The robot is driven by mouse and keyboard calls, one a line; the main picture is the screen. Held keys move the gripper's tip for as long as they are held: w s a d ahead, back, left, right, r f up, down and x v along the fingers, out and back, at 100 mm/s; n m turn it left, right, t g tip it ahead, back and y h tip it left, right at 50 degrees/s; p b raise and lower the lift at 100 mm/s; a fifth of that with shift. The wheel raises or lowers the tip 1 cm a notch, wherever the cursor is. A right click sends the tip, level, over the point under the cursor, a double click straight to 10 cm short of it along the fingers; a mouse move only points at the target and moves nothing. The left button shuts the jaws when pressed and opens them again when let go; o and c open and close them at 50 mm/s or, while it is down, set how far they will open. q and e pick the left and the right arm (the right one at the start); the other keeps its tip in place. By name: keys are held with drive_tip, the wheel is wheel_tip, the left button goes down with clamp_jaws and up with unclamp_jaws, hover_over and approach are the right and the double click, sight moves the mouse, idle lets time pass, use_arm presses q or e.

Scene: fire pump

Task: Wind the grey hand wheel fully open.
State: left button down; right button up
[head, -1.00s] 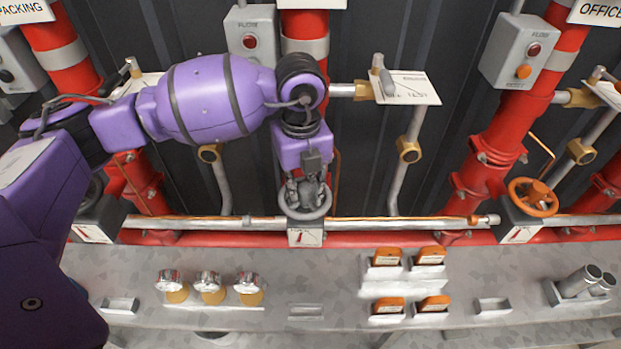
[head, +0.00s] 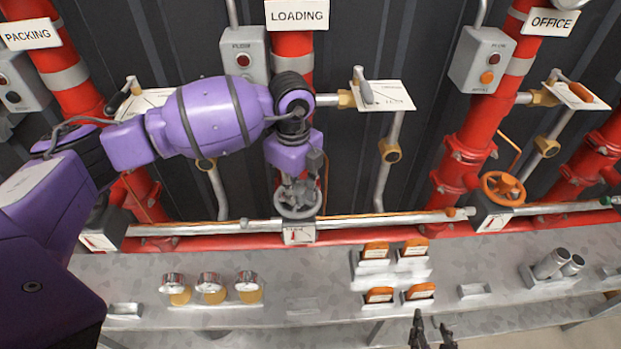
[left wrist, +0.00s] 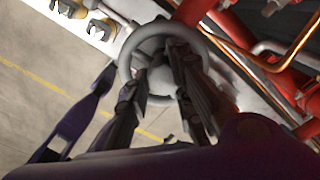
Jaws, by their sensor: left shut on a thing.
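The grey hand wheel (head: 298,212) sits on the red LOADING pipe, above a small white gauge plate (head: 299,236). My left gripper (head: 298,190) reaches down onto it and is shut on it; its fingers cover the hub and part of the spokes. In the left wrist view the wheel's round rim (left wrist: 127,72) surrounds the fingertips (left wrist: 166,62), which are on the spokes or hub inside the ring. How far the wheel is turned cannot be told. My right gripper (head: 432,328) shows at the bottom edge, its two dark fingers apart, empty and away from the wheel.
An orange hand wheel (head: 503,188) is on the OFFICE pipe to the right. A grey shelf (head: 320,275) below carries several gauges (head: 212,288) and orange-topped blocks (head: 415,248). Thin horizontal pipes run behind the wheel. Valve levers (head: 365,85) stand above right.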

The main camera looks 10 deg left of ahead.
use_arm(q)
drive_tip(key=shift+s+d+f, duration=0.1)
drive_tip(key=shift+s+f, duration=0.1)
drive_tip(key=shift+f, duration=0.25)
drive_tip(key=shift+s+d+f, duration=0.1)
drive_tip(key=shift+s+f, duration=0.05)
drive_tip(key=shift+f, duration=0.25)
drive_tip(key=shift+s+d+f+n, duration=0.1)
drive_tip(key=shift+n, duration=1)
drive_tip(key=c, duration=1.6)
unclamp_jaws()
drive_tip(key=shift+o, duration=1.1)
drive_tip(key=shift+w, duration=0.3)
drive_tip(key=shift+r, duration=0.4)
